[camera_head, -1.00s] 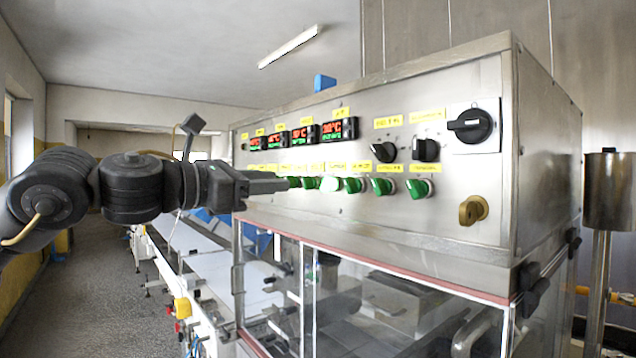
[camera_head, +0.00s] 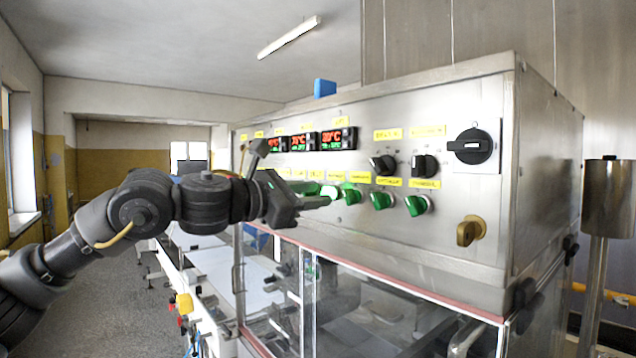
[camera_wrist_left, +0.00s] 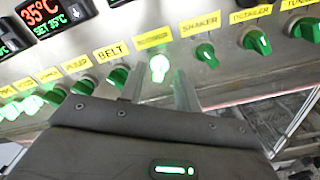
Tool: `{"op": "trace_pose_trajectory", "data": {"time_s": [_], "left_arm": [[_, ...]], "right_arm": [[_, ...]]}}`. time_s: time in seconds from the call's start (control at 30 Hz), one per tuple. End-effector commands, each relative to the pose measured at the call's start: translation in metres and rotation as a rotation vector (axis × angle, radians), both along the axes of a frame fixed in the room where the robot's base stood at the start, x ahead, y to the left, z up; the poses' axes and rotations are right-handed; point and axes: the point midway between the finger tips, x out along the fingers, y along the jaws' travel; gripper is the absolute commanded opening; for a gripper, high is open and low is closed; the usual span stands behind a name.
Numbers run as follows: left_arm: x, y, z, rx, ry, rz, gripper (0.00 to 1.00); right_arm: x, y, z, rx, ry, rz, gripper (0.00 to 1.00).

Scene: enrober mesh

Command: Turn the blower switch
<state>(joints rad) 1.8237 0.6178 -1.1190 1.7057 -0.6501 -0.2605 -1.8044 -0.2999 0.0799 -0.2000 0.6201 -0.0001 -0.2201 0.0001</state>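The blower switch is a brightly lit knob (camera_wrist_left: 158,68) under a yellow label that reads as BLOWER in the left wrist view. In the head view it is the pale lit knob (camera_head: 329,191) in the lower row of the steel panel. My left gripper (camera_head: 325,199) is at that knob. In the left wrist view the gripper (camera_wrist_left: 159,88) has its two fingers apart, one on each side of the knob. I cannot tell whether they touch it. Nothing is seen held. My right gripper is not in view.
The green belt knob (camera_wrist_left: 118,77) and shaker knob (camera_wrist_left: 206,54) flank the fingers closely. Black selector knobs (camera_head: 424,166), a brass key knob (camera_head: 470,231) and red displays (camera_head: 338,138) share the panel. Clear doors lie below; a conveyor (camera_head: 222,275) runs back left.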

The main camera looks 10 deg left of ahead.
Motion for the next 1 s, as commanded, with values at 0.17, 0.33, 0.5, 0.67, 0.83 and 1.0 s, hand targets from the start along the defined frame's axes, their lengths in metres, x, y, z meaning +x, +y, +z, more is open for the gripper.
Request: {"op": "trace_pose_trajectory", "data": {"time_s": [0.17, 0.33, 0.5, 0.67, 0.83, 1.0], "left_arm": [[0.0105, -0.0102, 0.0005, -0.001, 0.001, 0.0, 0.33], [0.0123, -0.0121, -0.0006, -0.001, 0.0, 0.0, 0.33], [0.0121, -0.0119, -0.0006, -0.002, 0.0, 0.0, 0.3], [0.012, -0.0118, -0.0004, -0.002, 0.0, 0.0, 0.09], [0.012, -0.0116, -0.0002, -0.002, 0.0, 0.0, 0.0], [0.012, -0.0115, -0.0004, -0.008, 0.006, 0.0, 0.0]], "right_arm": [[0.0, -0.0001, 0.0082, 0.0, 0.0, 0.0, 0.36], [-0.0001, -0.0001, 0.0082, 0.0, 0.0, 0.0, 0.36], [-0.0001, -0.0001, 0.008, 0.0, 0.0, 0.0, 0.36], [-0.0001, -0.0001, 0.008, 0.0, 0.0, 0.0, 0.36], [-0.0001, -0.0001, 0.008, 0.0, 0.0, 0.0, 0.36], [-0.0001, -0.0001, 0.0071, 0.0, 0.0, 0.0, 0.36]]}}
